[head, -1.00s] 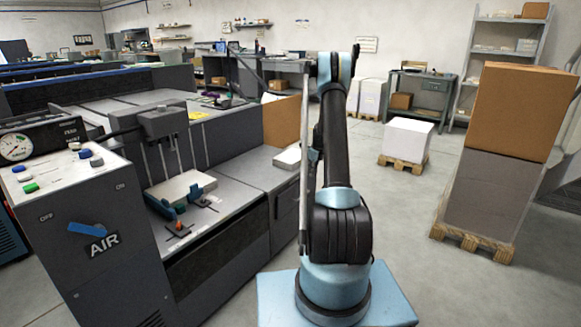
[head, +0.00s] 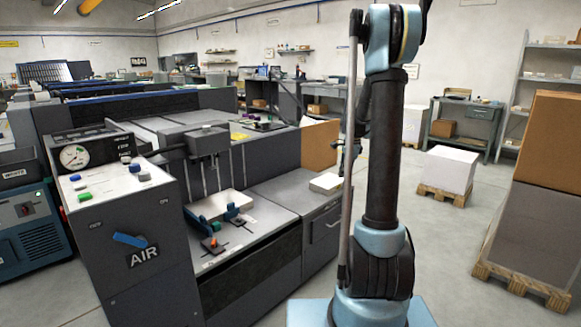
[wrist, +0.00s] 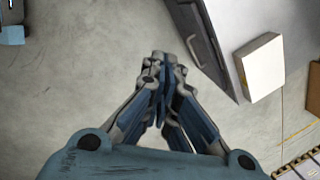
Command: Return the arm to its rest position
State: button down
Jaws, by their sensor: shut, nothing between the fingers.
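My gripper (wrist: 163,62) shows in the wrist view with its fingers together and nothing between them, above bare concrete floor. My arm (head: 383,160) stands nearly upright in the head view, right of the machine.
A grey press machine (head: 265,245) with an air control box (head: 118,240) stands left of my arm. A white block (head: 326,183) lies on its right end; it also shows in the wrist view (wrist: 260,67). Open floor lies between.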

jog(key=s+a+r+n, duration=0.25)
jog(key=s+n, duration=0.25)
jog(key=s, duration=0.7)
jog(key=s+a+r+n, duration=0.1)
jog(key=s+r+n, duration=0.3)
jog(key=s, duration=0.9)
jog(key=s+f+n, duration=0.4)
jog(key=s, duration=0.5)
jog(key=s+a+f+n+h, duration=0.1)
jog(key=s+f+n, duration=0.3)
jog(key=s, duration=0.6)
jog(key=shift+s+f+n, duration=0.2)
jog(key=shift+f+n, duration=0.1)
jog(key=shift+f, duration=0.25)
jog(key=shift+a, duration=0.1)
jog(key=shift+w+f, duration=0.2)
jog(key=shift+w, duration=0.25)
